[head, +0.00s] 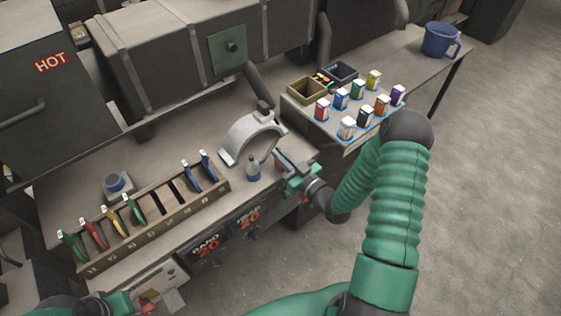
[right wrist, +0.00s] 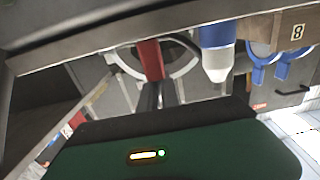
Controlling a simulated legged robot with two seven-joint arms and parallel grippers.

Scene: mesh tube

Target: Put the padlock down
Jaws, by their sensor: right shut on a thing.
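My right gripper (head: 284,164) is over the front part of the bench, just right of a small bottle (head: 253,169) and in front of the pale grey arch (head: 252,138). It is shut on a small red thing that I take to be the padlock (right wrist: 151,60). In the right wrist view the red body shows edge-on beyond the dark fingers. The fingers hide much of it, and I cannot tell whether it touches the bench. My left gripper (head: 122,302) is at the lower left edge of the head view, partly cut off; its jaws are not clear.
A numbered rack (head: 160,215) with coloured tags stands left of the bottle. Several coloured small boxes stand on the side table with two open bins (head: 306,90) behind them. A blue mug (head: 440,40) stands farther right. Bare bench shows around the arch.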

